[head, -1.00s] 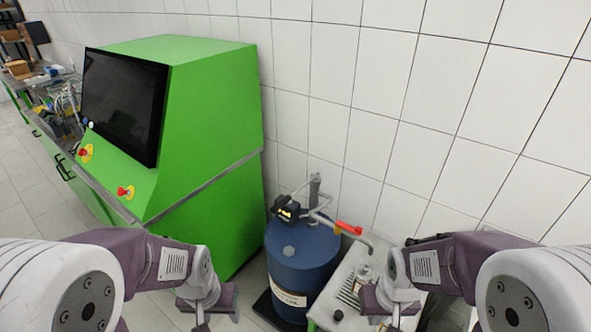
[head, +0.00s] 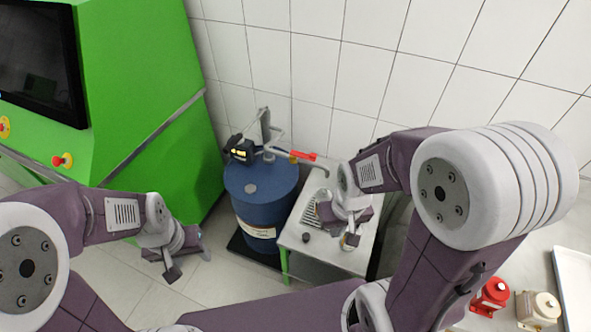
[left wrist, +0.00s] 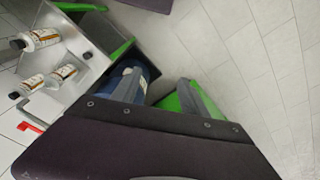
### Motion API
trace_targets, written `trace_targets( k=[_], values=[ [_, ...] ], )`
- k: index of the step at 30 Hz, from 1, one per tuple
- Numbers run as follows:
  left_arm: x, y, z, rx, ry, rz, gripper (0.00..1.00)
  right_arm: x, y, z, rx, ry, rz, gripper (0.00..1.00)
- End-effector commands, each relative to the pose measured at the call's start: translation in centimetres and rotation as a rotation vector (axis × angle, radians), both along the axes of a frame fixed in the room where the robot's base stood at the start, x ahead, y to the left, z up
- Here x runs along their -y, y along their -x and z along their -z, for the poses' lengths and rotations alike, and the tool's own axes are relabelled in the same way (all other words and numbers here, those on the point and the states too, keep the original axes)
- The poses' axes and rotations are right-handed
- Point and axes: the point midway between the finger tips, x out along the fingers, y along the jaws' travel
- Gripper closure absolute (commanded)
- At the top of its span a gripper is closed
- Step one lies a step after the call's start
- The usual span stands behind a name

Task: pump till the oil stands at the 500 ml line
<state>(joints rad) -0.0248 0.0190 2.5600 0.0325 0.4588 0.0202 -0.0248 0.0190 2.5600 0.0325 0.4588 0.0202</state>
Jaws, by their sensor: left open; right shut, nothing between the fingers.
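A blue drum (head: 262,205) with a pale label stands in the middle of the head view. On its top is a pump with a black display box (head: 240,150) and a pipe with a red part (head: 302,156). A pale bench (head: 298,246) with a slotted grate (head: 311,210) stands right of the drum. My right gripper (head: 350,238) is shut and empty above the bench, and hides part of it. My left gripper (head: 188,262) is open and empty, low in front of the drum's left side. The oil level and the 500 ml line cannot be made out.
The left wrist view shows several labelled bottles (left wrist: 40,38) on the bench. A green cabinet (head: 140,100) with a red button (head: 62,160) stands left. A red container (head: 490,296), a cream one (head: 538,308) and a white tray (head: 574,285) are at lower right.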

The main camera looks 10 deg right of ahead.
Motion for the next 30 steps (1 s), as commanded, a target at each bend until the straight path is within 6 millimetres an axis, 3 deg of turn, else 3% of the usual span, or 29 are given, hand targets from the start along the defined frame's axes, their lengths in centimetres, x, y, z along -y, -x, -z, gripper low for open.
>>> trace_targets(
  k=[12,17,18,30],
  values=[
    [0.00,0.00,0.00,0.000,0.000,0.000,0.51,0.00,0.00,0.00,0.000,0.000,0.000,1.00],
    [0.00,0.00,0.00,0.000,0.000,0.000,0.95,0.00,0.00,0.00,0.000,0.000,0.000,1.00],
    [0.00,0.00,0.00,0.000,0.000,0.000,1.00,0.00,0.00,0.00,0.000,0.000,0.000,1.00],
    [0.00,0.00,0.00,0.000,0.000,0.000,1.00,0.00,0.00,0.00,0.000,0.000,0.000,1.00]
  ],
)
